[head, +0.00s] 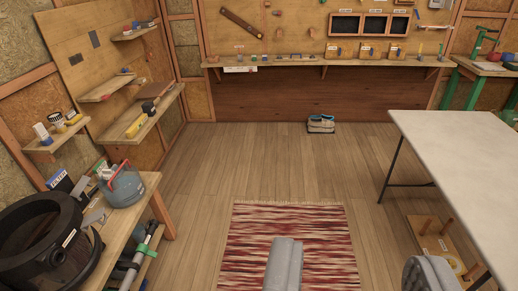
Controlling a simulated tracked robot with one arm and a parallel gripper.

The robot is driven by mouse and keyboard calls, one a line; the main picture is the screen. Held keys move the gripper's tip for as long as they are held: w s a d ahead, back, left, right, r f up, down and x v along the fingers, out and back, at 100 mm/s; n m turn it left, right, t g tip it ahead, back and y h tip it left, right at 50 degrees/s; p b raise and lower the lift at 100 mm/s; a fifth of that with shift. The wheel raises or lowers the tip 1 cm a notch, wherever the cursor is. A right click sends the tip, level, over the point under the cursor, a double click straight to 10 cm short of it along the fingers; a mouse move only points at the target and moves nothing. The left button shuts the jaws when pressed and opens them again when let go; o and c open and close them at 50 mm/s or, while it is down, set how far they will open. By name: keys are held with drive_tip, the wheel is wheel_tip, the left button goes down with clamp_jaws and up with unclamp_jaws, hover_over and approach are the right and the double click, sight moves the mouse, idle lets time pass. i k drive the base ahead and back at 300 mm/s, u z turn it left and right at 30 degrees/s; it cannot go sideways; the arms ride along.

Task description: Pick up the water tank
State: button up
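A blue-grey, see-through container with a red handle (124,187) stands on the wooden bench at the left; it looks like the water tank, though its label is too small to read.
A black round vessel (45,245) and small boxes crowd the left bench (150,190). A blue-grey case (321,124) sits on the floor at the back.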

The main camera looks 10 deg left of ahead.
sight(126, 188)
drive_tip(key=u, duration=0.2)
drive_tip(key=i, duration=1.25)
drive_tip(key=u, duration=0.8)
drive_tip(key=i, duration=1.7)
drive_tip(key=u, duration=0.5)
